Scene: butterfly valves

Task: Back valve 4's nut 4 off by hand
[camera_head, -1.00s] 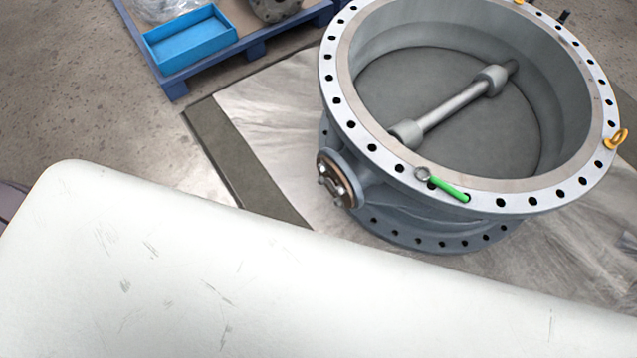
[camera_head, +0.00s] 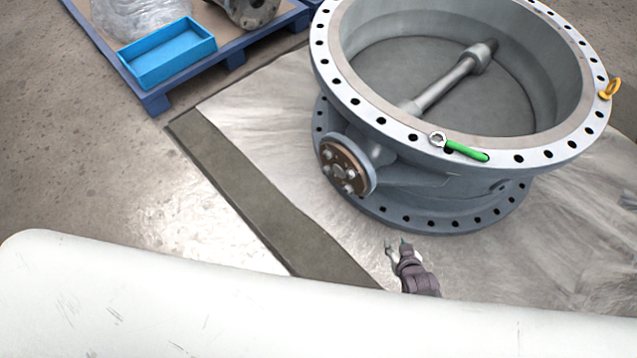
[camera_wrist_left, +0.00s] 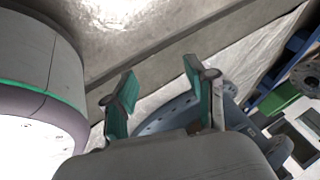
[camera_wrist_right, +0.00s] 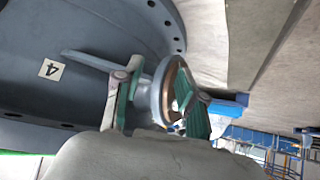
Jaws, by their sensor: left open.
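Valve 4 is the big grey butterfly valve (camera_head: 420,150) lying on the floor sheet; a "4" label (camera_wrist_right: 52,69) shows on its body in the right wrist view. Its small round side flange (camera_head: 345,165) carries several bolts and nuts; I cannot tell which is nut 4. My right gripper (camera_head: 397,246) is open and empty, in front of the valve's lower flange and below right of the side flange. In the right wrist view the side flange (camera_wrist_right: 165,88) appears beyond and between its fingers. My left gripper (camera_wrist_left: 160,85) is open and empty, seen only in the left wrist view.
A green-handled wrench (camera_head: 462,151) lies on the valve's top rim. A yellow lifting eye (camera_head: 609,89) stands on the rim at right. A blue pallet (camera_head: 155,99) holds a blue tray (camera_head: 167,55) and a grey part at upper left. Floor left of the valve is clear.

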